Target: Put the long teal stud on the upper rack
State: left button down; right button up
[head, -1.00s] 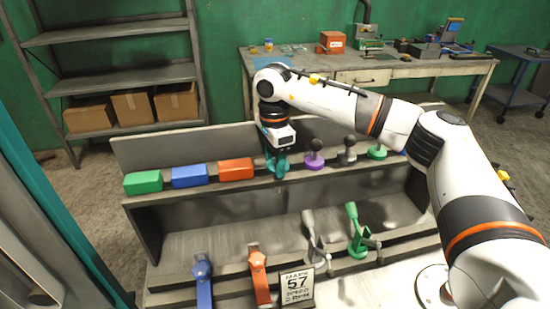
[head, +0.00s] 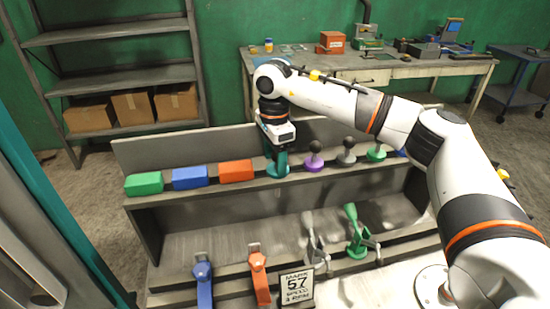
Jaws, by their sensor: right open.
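The long teal stud (head: 278,171) stands on the upper rack (head: 213,187), between the orange block and the purple stud. Its round teal base shows on the rack; most of its upper part is hidden by my right gripper. My right gripper (head: 275,157) points down right over the stud, open, its dark fingers around or just beside the stem; I cannot tell whether they touch it. My left gripper is not in view.
On the upper rack are green (head: 144,183), blue (head: 190,177) and orange (head: 236,170) blocks at left, and purple (head: 314,162), grey (head: 346,156) and green (head: 376,152) studs at right. Several tools and a sign (head: 296,286) are below.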

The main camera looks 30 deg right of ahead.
jog(key=shift+r+p, duration=1.75)
jog(key=shift+r, duration=1.2)
jog(key=o, duration=0.6)
jog(key=shift+r, duration=0.3)
notch_tip(320, 180, up, 11)
jog(key=shift+r+b, duration=0.1)
jog(key=shift+b, duration=1)
